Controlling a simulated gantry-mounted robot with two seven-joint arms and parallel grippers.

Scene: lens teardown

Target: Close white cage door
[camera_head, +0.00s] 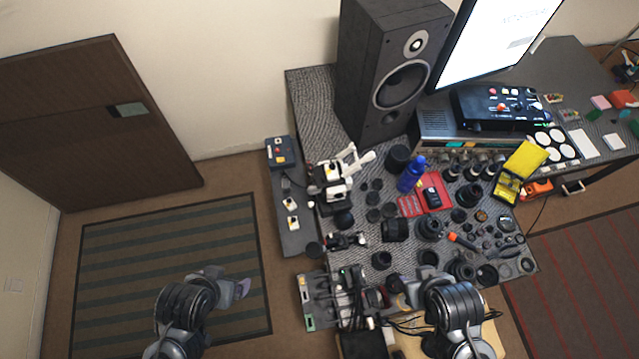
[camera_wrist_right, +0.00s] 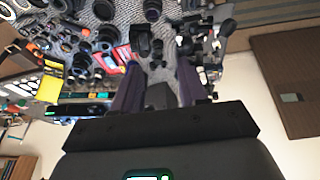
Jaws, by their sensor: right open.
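I cannot make out a white cage or its door in either view. A white jointed device (camera_head: 338,178) with arm-like parts stands at the left side of the table in the head view. My right gripper (camera_wrist_right: 157,75) is open in the right wrist view, its two purple-grey fingers apart with nothing held between them. In the head view its arm reaches over the table's front edge. My left gripper (camera_head: 236,287) is over the striped rug, away from the table. I cannot tell whether its fingers are apart.
The patterned table (camera_head: 308,95) is crowded with black lens parts, a blue bottle (camera_head: 411,174), a red tray (camera_head: 409,206) and a yellow case (camera_head: 524,160). A large speaker (camera_head: 385,70) and a monitor (camera_head: 495,40) stand behind. The striped rug (camera_head: 170,265) at left is clear floor.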

